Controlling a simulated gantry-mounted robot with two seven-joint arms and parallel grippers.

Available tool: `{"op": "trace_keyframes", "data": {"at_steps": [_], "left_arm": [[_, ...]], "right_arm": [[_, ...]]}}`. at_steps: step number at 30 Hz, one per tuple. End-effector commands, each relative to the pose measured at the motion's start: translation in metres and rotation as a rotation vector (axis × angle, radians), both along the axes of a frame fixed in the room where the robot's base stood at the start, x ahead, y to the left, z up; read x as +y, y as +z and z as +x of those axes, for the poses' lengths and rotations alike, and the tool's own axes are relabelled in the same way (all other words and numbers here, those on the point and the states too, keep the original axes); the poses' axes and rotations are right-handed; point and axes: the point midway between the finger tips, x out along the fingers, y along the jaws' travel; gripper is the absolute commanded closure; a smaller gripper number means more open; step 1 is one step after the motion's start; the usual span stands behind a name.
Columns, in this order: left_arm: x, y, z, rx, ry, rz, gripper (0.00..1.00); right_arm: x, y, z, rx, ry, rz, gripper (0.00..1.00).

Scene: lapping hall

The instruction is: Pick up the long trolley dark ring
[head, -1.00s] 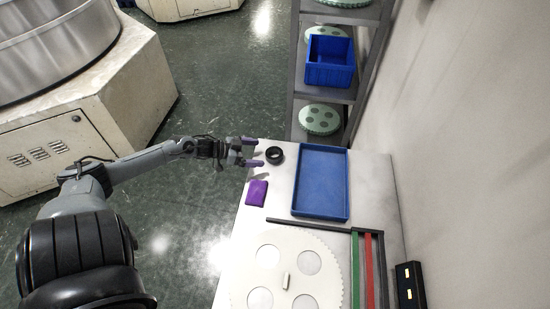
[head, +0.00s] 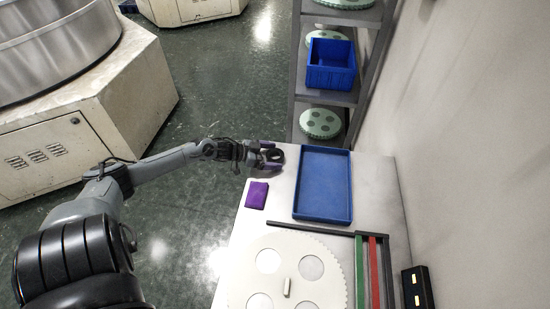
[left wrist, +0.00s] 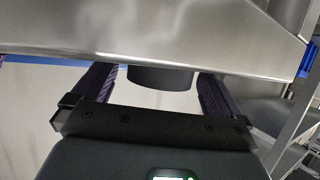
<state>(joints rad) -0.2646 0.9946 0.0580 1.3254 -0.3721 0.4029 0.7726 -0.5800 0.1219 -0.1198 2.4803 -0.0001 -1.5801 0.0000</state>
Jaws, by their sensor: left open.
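The dark ring (head: 275,156) lies at the far left end of the long steel trolley top (head: 378,185), left of the blue tray. My left gripper (head: 272,156) reaches in from the left at the ring, with its purple-padded fingers open and one on either side of it. In the left wrist view the dark ring (left wrist: 160,78) shows between the two spread fingers of the left gripper (left wrist: 155,90), its upper part hidden by a pale metal surface. I cannot tell whether the fingers touch it. My right gripper is not in view.
A purple block (head: 257,195) lies on the trolley just nearer than the ring. A blue tray (head: 323,217) is to the right. A pale toothed disc (head: 290,250) with round holes lies at the near end, by green and red strips. A shelf rack (head: 297,100) stands behind.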

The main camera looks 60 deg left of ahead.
Motion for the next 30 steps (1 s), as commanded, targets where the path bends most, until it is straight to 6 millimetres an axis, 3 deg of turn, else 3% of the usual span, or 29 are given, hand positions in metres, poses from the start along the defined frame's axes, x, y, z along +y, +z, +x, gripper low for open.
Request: {"op": "trace_keyframes", "data": {"at_steps": [4,17,30], "left_arm": [[0.0,0.0,0.0,0.0,0.0,0.0,0.03],[0.0,0.001,0.0,-0.002,0.0,0.0,0.69],[0.0,0.013,0.0,-0.002,-0.002,0.001,0.69]], "right_arm": [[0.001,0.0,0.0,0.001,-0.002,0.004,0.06],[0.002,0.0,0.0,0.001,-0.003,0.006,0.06],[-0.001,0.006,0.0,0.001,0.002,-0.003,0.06]]}}
